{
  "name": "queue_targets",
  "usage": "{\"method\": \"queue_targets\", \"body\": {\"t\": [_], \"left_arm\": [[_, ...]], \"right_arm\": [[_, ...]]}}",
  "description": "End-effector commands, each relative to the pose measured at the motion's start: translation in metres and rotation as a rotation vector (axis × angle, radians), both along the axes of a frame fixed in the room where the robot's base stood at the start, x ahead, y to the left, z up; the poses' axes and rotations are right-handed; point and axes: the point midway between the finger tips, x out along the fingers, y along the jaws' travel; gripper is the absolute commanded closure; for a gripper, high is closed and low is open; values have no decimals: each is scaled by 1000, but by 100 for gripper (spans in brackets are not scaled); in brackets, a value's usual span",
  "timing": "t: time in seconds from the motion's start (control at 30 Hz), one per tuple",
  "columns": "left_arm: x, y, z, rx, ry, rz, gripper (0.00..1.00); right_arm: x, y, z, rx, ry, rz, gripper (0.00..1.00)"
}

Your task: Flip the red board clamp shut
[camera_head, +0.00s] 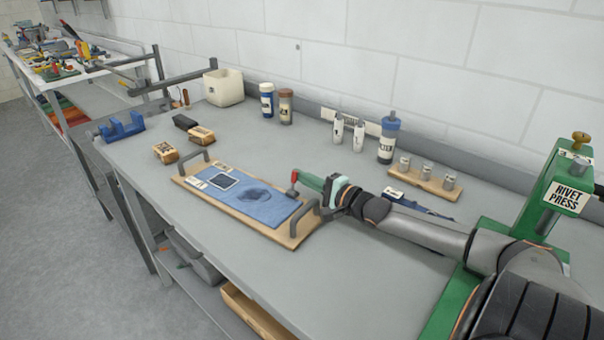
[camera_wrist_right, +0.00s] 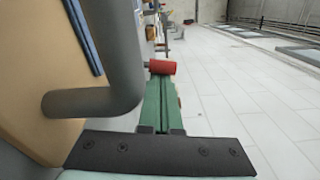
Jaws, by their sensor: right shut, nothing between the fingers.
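The red clamp handle (camera_head: 295,176) stands up on a short grey stem at the far right part of the wooden board (camera_head: 281,234). In the right wrist view the red grip (camera_wrist_right: 161,67) lies across the tips of my green fingers. My right gripper (camera_head: 306,180) is shut and empty, its fingertips right beside the red grip; I cannot tell whether they touch. The clamp's base is partly hidden. My left gripper is not in view.
The board has a grey handle (camera_head: 303,217) at its near right end, close under my gripper; it looms large in the wrist view (camera_wrist_right: 115,98). A green rivet press (camera_head: 540,205) stands at the right. Bottles (camera_head: 388,140) stand behind. The front bench top (camera_head: 225,235) is clear.

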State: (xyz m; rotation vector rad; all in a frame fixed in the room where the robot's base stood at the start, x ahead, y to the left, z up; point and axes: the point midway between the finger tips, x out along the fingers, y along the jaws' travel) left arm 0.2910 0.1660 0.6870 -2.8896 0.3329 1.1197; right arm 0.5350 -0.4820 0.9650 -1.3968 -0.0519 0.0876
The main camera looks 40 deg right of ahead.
Motion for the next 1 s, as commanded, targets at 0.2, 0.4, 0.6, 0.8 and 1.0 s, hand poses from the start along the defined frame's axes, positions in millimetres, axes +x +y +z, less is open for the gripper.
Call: {"method": "queue_targets", "body": {"t": [0.2,0.4,0.6,0.8,1.0], "left_arm": [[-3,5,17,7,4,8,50],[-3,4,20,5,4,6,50],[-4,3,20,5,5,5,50],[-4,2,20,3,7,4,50],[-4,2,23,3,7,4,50]], "right_arm": [[-1,7,7,-243,-45,1,100],[-2,9,6,-363,-65,1,100],[-2,9,5,-373,-67,1,100],[-2,9,5,-371,-67,1,100],[-13,8,5,-371,-65,1,100]]}}
